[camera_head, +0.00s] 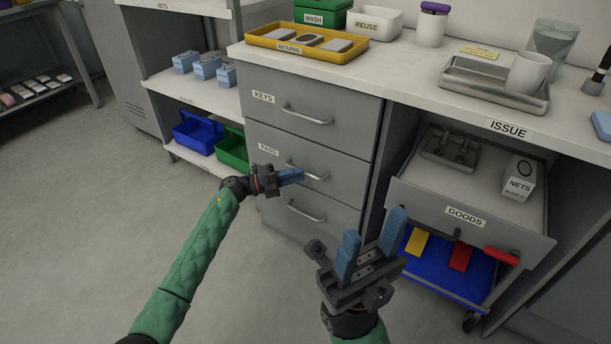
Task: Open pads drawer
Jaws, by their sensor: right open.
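The pads drawer (338,162) is the middle one of three grey drawers and looks shut flush with the cabinet. Its label (268,149) is at its left, and its bar handle (314,177) is partly covered by my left gripper. My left gripper (296,175) is at the handle's left part, blue fingers pointing right. The fingers overlap each other in this view, so their gap and any contact with the handle cannot be told. My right gripper (374,240) is open and empty, lower right of the drawer, fingers pointing up.
The keys drawer (345,117) is above and another drawer (335,212) below, both shut. The goods drawer (515,231) stands open at right, above a blue tray (455,283). A shelf with blue (196,137) and green bins (231,147) is at left. The left floor is clear.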

